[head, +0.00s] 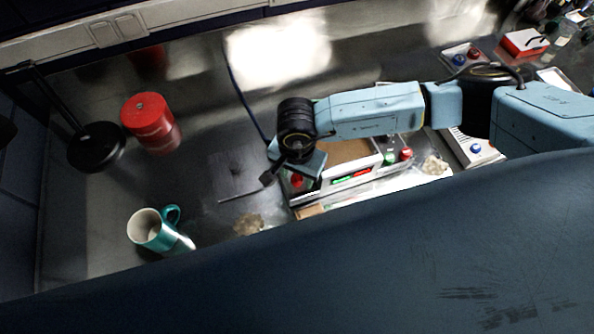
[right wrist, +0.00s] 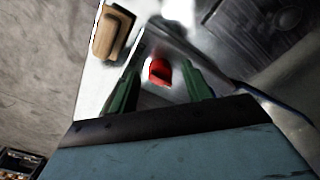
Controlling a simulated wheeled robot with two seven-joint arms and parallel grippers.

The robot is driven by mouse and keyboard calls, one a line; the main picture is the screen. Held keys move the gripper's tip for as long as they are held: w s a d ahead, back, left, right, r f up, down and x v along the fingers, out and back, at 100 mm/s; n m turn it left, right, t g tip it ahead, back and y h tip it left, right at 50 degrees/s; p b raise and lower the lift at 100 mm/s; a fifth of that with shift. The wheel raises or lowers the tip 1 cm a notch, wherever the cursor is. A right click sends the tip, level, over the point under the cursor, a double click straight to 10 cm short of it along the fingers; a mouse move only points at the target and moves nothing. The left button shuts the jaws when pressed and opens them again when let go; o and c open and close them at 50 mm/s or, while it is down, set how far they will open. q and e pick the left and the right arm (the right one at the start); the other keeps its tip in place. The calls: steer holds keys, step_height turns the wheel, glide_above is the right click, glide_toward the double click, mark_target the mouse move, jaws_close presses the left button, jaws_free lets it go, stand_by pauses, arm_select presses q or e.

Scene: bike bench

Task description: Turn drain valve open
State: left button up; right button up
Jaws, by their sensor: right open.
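A red knob (right wrist: 160,71) on a pale metal surface shows in the right wrist view; it looks like the drain valve's handle, though I cannot be sure. My right gripper (right wrist: 160,80) has its two green fingers apart, one on each side of the knob, with gaps visible. I cannot tell how far the fingertips are above it. In the head view my right gripper (head: 285,178) is over the left end of a bench unit, where a red part (head: 297,182) shows partly hidden beneath it. My left gripper is not in view.
A red canister (head: 150,122), a black round-based stand (head: 96,147) and a teal mug (head: 150,228) stand at the left. A wooden block (right wrist: 113,32) lies near the knob. A red-and-white box (head: 525,43) is at the far right. My own body hides the front.

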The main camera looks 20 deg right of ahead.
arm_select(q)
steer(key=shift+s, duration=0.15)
arm_select(e)
steer(key=shift+c, duration=1.3)
steer(key=c, duration=0.7)
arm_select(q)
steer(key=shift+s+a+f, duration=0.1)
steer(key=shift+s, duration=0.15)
arm_select(e)
steer(key=shift+c, duration=0.2)
